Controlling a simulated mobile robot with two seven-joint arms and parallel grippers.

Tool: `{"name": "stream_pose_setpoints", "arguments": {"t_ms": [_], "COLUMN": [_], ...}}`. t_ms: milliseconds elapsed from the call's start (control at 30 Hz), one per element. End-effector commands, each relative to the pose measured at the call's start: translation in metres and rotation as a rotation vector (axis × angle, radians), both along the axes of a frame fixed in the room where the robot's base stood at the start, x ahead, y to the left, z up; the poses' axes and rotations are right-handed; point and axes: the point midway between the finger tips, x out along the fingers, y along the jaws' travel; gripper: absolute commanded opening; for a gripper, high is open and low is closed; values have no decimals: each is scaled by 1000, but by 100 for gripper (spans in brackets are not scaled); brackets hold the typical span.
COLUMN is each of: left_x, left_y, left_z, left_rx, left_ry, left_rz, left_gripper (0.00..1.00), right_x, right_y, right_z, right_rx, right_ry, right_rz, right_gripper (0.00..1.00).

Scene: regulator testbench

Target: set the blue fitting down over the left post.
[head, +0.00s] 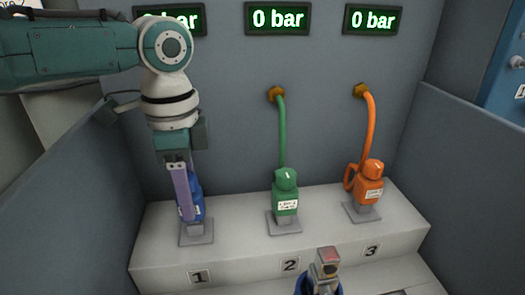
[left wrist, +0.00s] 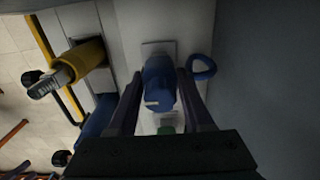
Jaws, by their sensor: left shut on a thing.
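The blue fitting (head: 196,198) is at the left post (head: 196,228), above the plate marked 1, and looks upright. My left gripper (head: 183,192) comes down from above and is shut on it; a finger hides part of the fitting. In the left wrist view the blue fitting (left wrist: 159,82) lies between both fingers of the left gripper (left wrist: 160,95), with its blue loop (left wrist: 202,68) to the right. A grey base plate (left wrist: 158,47) shows beyond it. I cannot tell whether the fitting is fully seated.
A green fitting (head: 285,192) stands on post 2 and an orange one (head: 368,184) on post 3, both with hoses to the wall. Side walls flank the step. A grey piece with a red top (head: 327,262) stands in front. A yellow cylinder (left wrist: 87,57) is left in the wrist view.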

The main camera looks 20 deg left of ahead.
Motion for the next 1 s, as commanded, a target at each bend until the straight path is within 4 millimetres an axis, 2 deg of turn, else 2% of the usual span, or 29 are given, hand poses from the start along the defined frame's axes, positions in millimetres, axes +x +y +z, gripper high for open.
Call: {"name": "stream_pose_setpoints", "arguments": {"t_ms": [633, 667, 933, 1000], "left_x": [0, 0, 0, 0], "left_y": [0, 0, 0, 0], "left_z": [-11, -10, -10, -10], "left_rx": [0, 1, 0, 0], "left_ry": [0, -1, 0, 0], "left_rz": [0, 0, 0, 0], "left_gripper": [0, 53, 83, 85], "right_x": [0, 0, 0, 0], "right_y": [0, 0, -1, -1], "right_z": [-6, -6, -6, -6], "right_rx": [0, -1, -4, -5], "right_ry": [0, 0, -1, 0], "right_rz": [1, 1, 3, 4], "right_gripper": [70, 70, 70, 70]}}
